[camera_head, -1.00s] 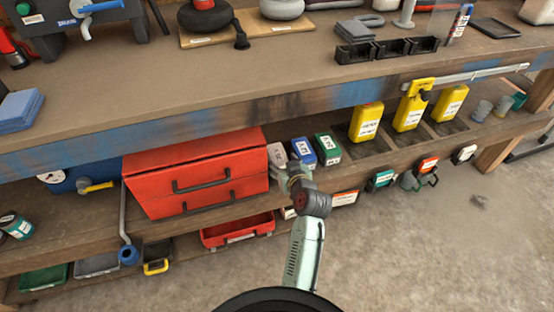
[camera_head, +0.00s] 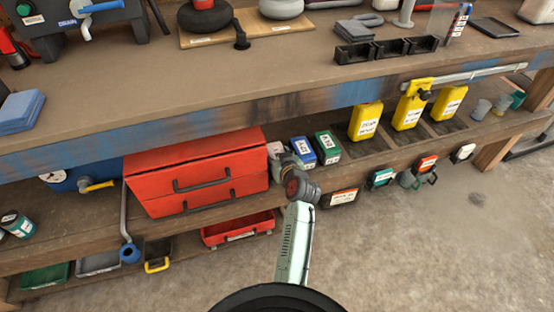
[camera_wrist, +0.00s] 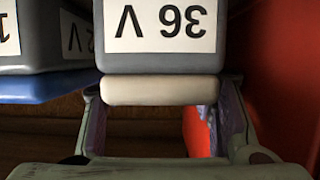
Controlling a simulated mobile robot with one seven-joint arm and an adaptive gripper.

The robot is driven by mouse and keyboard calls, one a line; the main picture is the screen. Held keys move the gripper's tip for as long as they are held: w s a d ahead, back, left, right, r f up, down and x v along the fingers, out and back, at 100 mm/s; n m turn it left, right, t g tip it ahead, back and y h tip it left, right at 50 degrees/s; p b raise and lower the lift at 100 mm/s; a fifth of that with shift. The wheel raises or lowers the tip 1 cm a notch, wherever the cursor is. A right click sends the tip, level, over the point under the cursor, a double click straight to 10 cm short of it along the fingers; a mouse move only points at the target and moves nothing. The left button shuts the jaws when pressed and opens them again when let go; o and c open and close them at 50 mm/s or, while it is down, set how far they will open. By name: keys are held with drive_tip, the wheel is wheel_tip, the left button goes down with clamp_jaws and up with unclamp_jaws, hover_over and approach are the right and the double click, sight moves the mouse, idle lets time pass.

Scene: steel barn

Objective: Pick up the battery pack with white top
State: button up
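The battery pack with white top (camera_wrist: 160,60) is a grey block with an upside-down "36 V" label and a cream-white end band, at the top middle of the wrist view. In the head view it stands on the lower shelf right of the red toolbox, mostly hidden behind my gripper (camera_head: 286,165). In the wrist view my gripper (camera_wrist: 162,92) is open. Its fingers stand left and right of the cream-white end, close to its sides. I cannot tell whether they touch it.
The red toolbox (camera_head: 195,170) is close on the pack's left. A blue pack (camera_head: 303,151) and a green pack (camera_head: 327,147) stand to its right. The bench top (camera_head: 200,100) overhangs the shelf. A red tray (camera_head: 238,229) lies below.

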clamp_jaws()
drive_tip(key=shift+r, duration=0.1)
idle(0.3)
drive_tip(key=shift+d+r, duration=0.1)
